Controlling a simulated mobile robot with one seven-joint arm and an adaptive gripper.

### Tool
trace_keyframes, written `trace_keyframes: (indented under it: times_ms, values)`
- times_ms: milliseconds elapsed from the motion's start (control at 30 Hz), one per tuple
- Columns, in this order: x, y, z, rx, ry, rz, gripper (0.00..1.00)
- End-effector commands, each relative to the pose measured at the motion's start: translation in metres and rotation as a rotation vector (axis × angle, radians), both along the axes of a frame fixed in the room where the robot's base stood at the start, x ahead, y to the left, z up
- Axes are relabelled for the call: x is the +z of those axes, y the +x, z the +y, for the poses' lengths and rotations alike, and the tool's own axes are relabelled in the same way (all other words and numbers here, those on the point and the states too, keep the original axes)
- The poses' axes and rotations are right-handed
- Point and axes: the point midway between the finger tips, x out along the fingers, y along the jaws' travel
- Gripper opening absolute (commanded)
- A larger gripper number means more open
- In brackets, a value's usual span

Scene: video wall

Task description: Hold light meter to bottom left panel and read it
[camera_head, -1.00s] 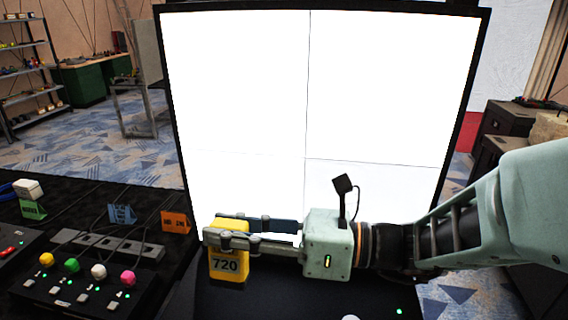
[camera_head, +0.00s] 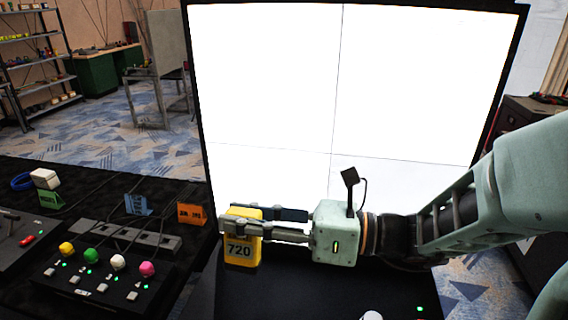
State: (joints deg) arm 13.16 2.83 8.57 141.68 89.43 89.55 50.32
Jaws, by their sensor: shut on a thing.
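The video wall (camera_head: 340,80) glows white and is split by thin seams into four panels. Its bottom left panel (camera_head: 270,175) is lit, and my gripper covers part of its lower edge. My gripper (camera_head: 238,226) is shut on the yellow light meter (camera_head: 240,252), which reads 720. The meter is upright, in front of the lower left corner of the bottom left panel. I cannot tell whether it touches the panel.
A black table (camera_head: 50,190) on the left holds a box with yellow, green, white and pink knobs (camera_head: 105,265), a power strip (camera_head: 125,236) and small blue, orange and green cards. Shelves (camera_head: 40,60) and a metal frame (camera_head: 158,90) stand behind. Dark cases (camera_head: 525,125) stand at right.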

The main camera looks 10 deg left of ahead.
Motion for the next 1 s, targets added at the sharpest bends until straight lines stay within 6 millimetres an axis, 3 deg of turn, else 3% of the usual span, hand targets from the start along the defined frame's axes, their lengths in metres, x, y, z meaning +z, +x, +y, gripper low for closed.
trace_keyframes:
  times_ms: [500,1000]
  values:
    - [-0.003,0.056,-0.005,0.000,0.001,0.002,0.00]
    - [-0.002,0.065,-0.005,0.000,0.001,0.003,0.00]
